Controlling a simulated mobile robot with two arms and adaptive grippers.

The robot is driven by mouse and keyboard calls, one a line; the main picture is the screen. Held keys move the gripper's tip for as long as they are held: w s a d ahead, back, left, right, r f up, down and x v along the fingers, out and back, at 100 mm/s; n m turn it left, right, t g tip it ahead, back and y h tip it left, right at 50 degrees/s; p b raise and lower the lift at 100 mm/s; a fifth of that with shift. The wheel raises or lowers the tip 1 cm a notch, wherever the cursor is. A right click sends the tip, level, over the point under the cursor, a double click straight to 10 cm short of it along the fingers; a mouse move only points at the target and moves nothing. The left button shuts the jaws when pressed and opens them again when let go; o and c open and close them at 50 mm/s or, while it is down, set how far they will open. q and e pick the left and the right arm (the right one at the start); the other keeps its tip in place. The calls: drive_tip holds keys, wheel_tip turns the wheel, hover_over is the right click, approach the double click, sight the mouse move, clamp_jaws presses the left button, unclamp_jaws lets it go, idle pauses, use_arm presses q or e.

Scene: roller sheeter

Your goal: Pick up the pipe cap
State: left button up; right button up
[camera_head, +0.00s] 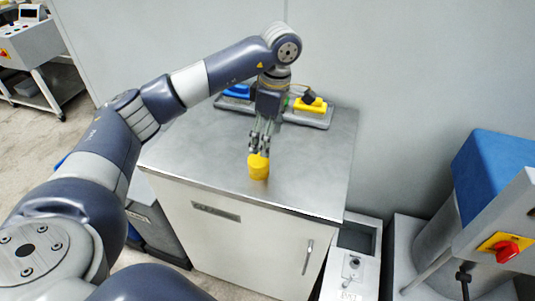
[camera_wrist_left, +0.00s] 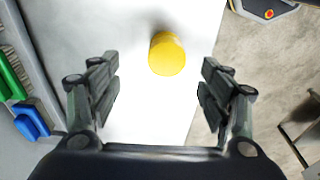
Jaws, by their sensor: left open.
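The pipe cap (camera_head: 258,167) is a small yellow cylinder near the front edge of the metal cabinet top. It also shows in the left wrist view (camera_wrist_left: 167,54), ahead of the fingertips and roughly centred between them. My left gripper (camera_head: 260,144) reaches down just behind the cap in the head view. In the left wrist view its two fingers (camera_wrist_left: 158,90) are spread wide with nothing between them. Whether a fingertip touches the cap is hard to tell, but a gap shows in the wrist view. My right gripper is not in either view.
The metal cabinet top (camera_head: 190,143) is mostly clear. At its back are a blue item (camera_head: 238,90) and a yellow item (camera_head: 310,105) on grey bases. A machine with a red knob (camera_head: 507,251) stands at the right. A wall rises behind the cabinet.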

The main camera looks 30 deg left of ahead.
sight(258, 160)
use_arm(q)
drive_tip(key=f, duration=0.1)
drive_tip(key=s+f, duration=0.1)
drive_tip(key=f+p, duration=0.1)
drive_tip(key=f, duration=0.1)
drive_tip(key=shift+s+a+f, duration=0.1)
drive_tip(key=shift+s+a, duration=0.1)
drive_tip(key=shift+a, duration=0.15)
drive_tip(key=shift+f, duration=0.3)
drive_tip(key=f+p, duration=0.1)
drive_tip(key=f, duration=0.1)
drive_tip(key=a+f+p, duration=0.1)
drive_tip(key=f, duration=0.1)
drive_tip(key=shift+s+f, duration=0.1)
drive_tip(key=shift+s, duration=0.05)
drive_tip(key=shift+f, duration=0.4)
drive_tip(key=shift+c, duration=0.5)
drive_tip(key=c, duration=1)
drive_tip(key=shift+c, duration=0.2)
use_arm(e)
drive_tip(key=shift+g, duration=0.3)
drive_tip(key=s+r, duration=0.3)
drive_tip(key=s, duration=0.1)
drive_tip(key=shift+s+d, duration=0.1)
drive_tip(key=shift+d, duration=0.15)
